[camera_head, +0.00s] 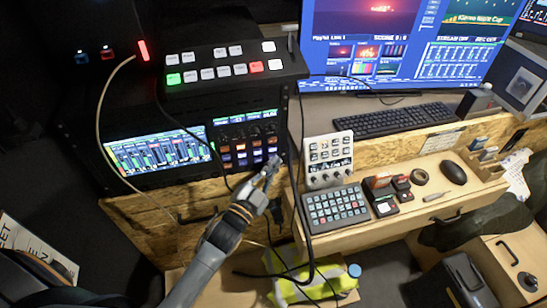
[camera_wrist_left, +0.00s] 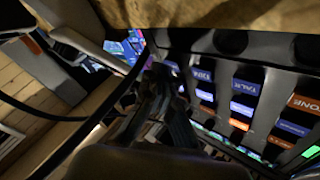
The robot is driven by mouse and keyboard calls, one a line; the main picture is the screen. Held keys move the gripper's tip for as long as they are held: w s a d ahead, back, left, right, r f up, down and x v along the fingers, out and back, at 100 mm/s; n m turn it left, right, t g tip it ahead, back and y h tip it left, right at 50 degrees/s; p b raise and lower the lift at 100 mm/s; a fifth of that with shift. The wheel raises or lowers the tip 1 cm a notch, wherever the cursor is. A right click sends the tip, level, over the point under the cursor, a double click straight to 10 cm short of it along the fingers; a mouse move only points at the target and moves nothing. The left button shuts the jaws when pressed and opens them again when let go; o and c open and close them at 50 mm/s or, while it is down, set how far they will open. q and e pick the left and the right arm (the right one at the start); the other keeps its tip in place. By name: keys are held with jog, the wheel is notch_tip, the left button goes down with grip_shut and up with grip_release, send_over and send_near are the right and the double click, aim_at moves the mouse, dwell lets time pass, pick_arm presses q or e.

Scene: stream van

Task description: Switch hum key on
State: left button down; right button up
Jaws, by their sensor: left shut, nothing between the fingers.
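The key panel (camera_head: 246,140) is a black unit in the rack, with small screens on top and rows of lit orange, blue and white keys. My left gripper (camera_head: 272,166) is shut and empty, its fingertips at the panel's lower right edge. In the left wrist view, the shut fingers (camera_wrist_left: 160,88) point toward a row of labelled keys (camera_wrist_left: 243,100), some reading TALK and TONE. I cannot make out a hum label. I cannot tell whether the fingers touch a key.
An audio mixer screen (camera_head: 160,152) is left of the panel. A video switcher (camera_head: 230,70) sits above it. A white button pad (camera_head: 329,160) stands close to the right. Black cables (camera_head: 296,205) hang near my left gripper. A wooden ledge (camera_wrist_left: 200,12) crosses the top of the left wrist view.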

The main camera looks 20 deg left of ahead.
dwell(0.3)
pick_arm(q)
jog(key=shift+s+d, duration=0.35)
jog(key=shift+s, duration=0.2)
jog(key=s+d+p, duration=0.1)
jog(key=s+d, duration=0.2)
jog(key=s, duration=0.2)
jog(key=shift+d+p, duration=0.2)
jog(key=shift+p, duration=0.15)
dwell(1.3)
